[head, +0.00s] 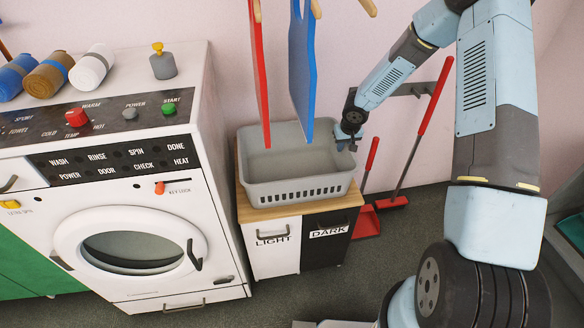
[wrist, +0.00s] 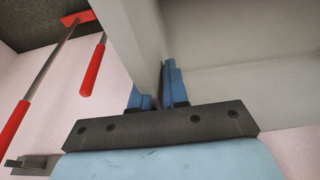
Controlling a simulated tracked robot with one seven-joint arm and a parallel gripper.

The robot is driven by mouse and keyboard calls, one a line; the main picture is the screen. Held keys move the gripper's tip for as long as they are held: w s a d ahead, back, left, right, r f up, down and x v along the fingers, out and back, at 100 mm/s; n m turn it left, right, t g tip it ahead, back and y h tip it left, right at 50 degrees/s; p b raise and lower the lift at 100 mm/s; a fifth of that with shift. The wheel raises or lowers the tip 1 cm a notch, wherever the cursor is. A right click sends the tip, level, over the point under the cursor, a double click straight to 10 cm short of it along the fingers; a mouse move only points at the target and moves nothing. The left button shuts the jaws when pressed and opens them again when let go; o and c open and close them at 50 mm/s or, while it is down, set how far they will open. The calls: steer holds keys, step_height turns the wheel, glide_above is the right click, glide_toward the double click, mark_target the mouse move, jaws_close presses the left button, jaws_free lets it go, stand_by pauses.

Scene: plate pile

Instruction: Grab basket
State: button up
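The grey plastic basket (head: 285,190) with slotted sides stands empty on a wooden-topped cabinet in the head view. My gripper (head: 345,146) is at the basket's right rim, near its back corner. In the wrist view, the basket wall (wrist: 141,38) runs between the two blue fingers of my gripper (wrist: 158,90). The fingers are close together, one on each side of the wall, and look shut on it. The fingertips are partly hidden by the wall.
A washing machine (head: 120,190) stands left of the cabinet (head: 275,247). Red (head: 258,80) and blue (head: 300,75) boards hang over the basket. A red-handled broom (head: 436,95) and dustpan (head: 366,222) lean at the wall on the right.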

jaws_close()
stand_by(0.8)
stand_by(0.4)
